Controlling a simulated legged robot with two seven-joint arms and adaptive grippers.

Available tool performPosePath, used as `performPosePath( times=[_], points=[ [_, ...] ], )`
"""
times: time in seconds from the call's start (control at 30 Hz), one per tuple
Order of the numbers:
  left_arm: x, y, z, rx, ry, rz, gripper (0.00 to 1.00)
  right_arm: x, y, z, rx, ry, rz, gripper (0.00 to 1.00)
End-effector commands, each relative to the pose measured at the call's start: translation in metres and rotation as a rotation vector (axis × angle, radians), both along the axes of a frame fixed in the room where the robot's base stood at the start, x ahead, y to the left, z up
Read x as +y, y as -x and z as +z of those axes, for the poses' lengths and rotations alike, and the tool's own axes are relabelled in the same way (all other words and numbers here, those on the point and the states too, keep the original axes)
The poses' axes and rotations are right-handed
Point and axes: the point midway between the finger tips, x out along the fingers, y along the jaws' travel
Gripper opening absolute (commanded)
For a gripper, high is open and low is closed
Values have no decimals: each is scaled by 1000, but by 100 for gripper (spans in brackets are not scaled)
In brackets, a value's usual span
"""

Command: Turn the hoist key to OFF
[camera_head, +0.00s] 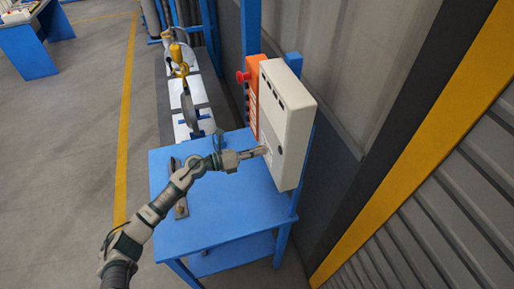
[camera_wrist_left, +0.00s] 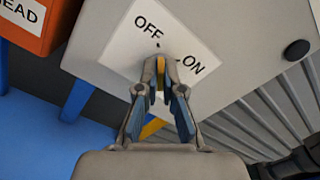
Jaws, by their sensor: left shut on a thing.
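A light grey control box (camera_head: 287,115) stands on the blue table, with a white label (camera_wrist_left: 125,38) on its face. In the left wrist view the label reads OFF at upper left and ON at right. The hoist key (camera_wrist_left: 160,66), with yellow showing, sits just below and between these words. My left gripper (camera_head: 262,152) reaches the box face and is shut on the key; its fingertips (camera_wrist_left: 160,88) hide most of it. The key's exact angle is hard to tell. My right gripper is in neither view.
An orange box (camera_head: 252,95) with a red button (camera_head: 241,76) is beside the grey box. The blue table (camera_head: 225,215) has a flat metal piece (camera_head: 180,205) at its left. A yellow hook (camera_head: 177,55) hangs behind. A corrugated wall lies right.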

Motion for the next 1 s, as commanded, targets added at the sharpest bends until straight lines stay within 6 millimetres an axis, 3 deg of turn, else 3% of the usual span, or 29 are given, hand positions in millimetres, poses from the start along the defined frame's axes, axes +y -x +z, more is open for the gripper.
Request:
performPosePath(
  times=[0.03,0.3,0.83,0.93,1.0],
  points=[
    [2,-4,7,17,15,11,0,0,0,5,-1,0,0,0],
    [2,-4,7,103,44,12,0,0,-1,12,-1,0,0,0],
    [3,-5,7,121,50,12,0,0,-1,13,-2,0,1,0],
    [3,-5,6,123,50,12,28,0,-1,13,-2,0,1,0],
    [2,-4,5,123,48,10,31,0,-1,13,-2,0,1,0]
  ],
)
